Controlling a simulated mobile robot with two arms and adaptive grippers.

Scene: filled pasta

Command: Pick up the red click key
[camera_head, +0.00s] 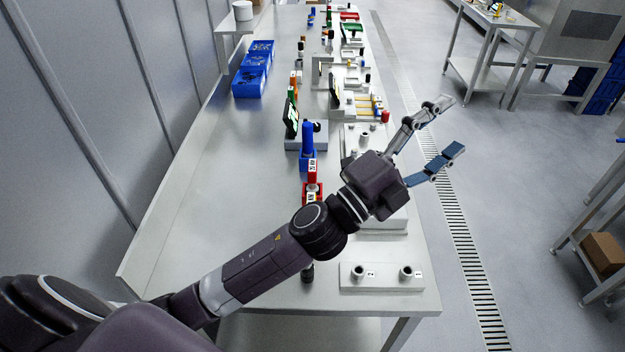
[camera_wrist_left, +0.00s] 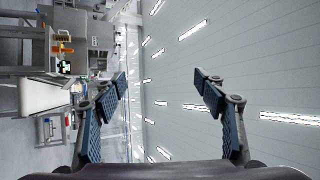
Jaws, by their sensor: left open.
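A small upright red piece with a white label (camera_head: 312,168), which looks like the red click key, stands in or against a red holder (camera_head: 313,194) on the metal table, in the head view. My left forearm and wrist pass close beside it on its near and right side. My left gripper (camera_head: 450,126) is open and empty, its fingers spread past the table's right edge, well to the right of the red piece. In the left wrist view the open fingers (camera_wrist_left: 160,80) have nothing between them, and I cannot make out the red piece there. My right gripper is not in view.
A blue piece (camera_head: 308,138) stands in a blue holder just behind the red one. A white plate with two numbered posts (camera_head: 382,277) lies near the table's front edge. Blue bins (camera_head: 250,82) stand at the back left. The table's left part is bare.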

